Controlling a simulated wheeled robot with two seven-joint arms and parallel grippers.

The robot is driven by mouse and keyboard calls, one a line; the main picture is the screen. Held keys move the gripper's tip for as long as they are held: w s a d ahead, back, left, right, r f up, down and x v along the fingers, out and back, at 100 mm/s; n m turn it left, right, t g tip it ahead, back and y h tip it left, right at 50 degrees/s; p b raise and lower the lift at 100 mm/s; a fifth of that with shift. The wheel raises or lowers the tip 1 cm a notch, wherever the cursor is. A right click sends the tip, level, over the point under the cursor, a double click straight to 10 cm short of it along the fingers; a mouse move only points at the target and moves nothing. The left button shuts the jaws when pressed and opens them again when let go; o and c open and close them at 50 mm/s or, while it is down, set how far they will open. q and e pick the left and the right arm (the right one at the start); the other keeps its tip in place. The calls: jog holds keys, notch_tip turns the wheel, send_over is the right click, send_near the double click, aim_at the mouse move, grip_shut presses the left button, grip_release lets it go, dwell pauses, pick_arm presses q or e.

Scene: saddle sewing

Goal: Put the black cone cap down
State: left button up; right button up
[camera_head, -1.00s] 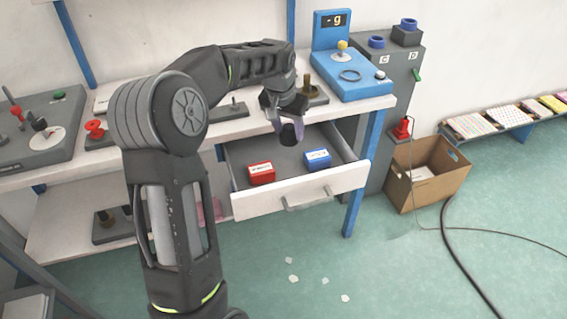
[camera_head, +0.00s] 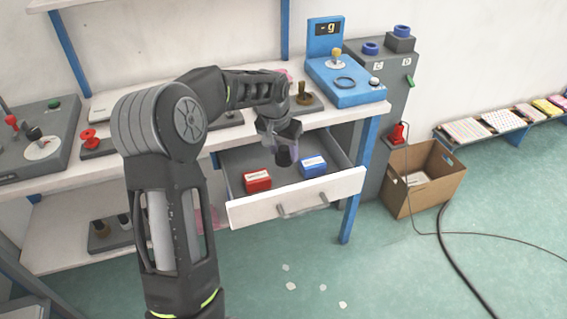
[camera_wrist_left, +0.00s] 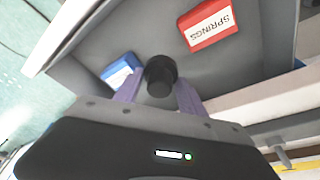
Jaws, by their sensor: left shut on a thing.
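The black cone cap (camera_head: 283,157) is held at the tips of my left gripper (camera_head: 284,148), over the open drawer (camera_head: 236,212). In the left wrist view the black cone cap (camera_wrist_left: 160,76) sits between the two purple fingers of the left gripper (camera_wrist_left: 160,88), which are shut on it. It hangs between the red box (camera_head: 257,181) and the blue box (camera_head: 313,166), toward the drawer's inside. I cannot tell if it touches the drawer floor. My right gripper is not in view.
The red box labelled SPRINGS (camera_wrist_left: 209,24) and the blue box (camera_wrist_left: 119,71) stand in the drawer. The tabletop (camera_head: 70,177) lies above it, with a blue scale (camera_head: 346,80) at its right end. A cardboard box (camera_head: 424,180) stands on the floor at right.

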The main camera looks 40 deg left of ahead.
aim_at(283, 158)
pick_arm(q)
jog(key=shift+f, duration=2.45)
jog(key=shift+f, duration=0.2)
jog(key=o, duration=1.5)
jog(key=shift+c, duration=0.2)
jog(key=shift+r, duration=0.1)
jog(key=shift+r, duration=0.2)
jog(key=v, duration=1.1)
jog(key=shift+r, duration=0.35)
jog(key=shift+s, duration=0.1)
